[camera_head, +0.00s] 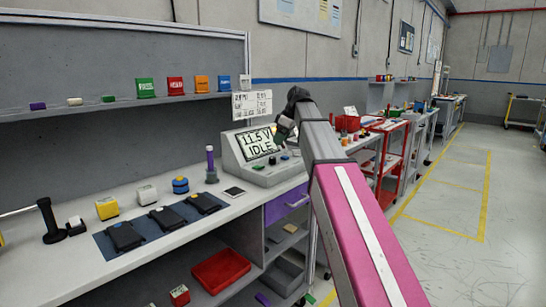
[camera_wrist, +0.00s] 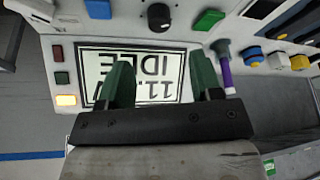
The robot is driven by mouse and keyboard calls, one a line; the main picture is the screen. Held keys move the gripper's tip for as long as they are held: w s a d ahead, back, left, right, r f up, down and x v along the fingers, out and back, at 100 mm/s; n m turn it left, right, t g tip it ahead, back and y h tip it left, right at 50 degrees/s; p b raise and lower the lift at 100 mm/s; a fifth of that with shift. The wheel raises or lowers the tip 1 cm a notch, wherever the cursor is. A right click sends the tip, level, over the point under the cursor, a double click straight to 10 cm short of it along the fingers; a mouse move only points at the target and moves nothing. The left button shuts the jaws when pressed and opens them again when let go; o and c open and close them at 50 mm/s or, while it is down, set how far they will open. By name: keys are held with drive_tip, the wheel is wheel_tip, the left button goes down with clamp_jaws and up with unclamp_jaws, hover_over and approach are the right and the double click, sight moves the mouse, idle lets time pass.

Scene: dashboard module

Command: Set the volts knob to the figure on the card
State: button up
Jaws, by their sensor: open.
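The grey console (camera_head: 278,177) stands on the bench, and its screen (camera_head: 256,144) reads 11.5 V IDLE. In the wrist view the screen (camera_wrist: 150,62) is upside down and partly covered by my fingers. No label naming the knob is readable. A white card (camera_head: 252,104) with rows of writing hangs above the console; its figures are too small to read surely. My gripper (camera_wrist: 162,70) is open and empty over the screen, apart from the knob.
A lit amber lamp (camera_wrist: 66,100) and two dark lamps line the screen's side. Dark trays and small blocks occupy the bench to the left.

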sight(273, 158)
drive_tip(key=x, duration=0.9)
drive_tip(key=shift+f, duration=0.1)
drive_tip(key=c, duration=0.9)
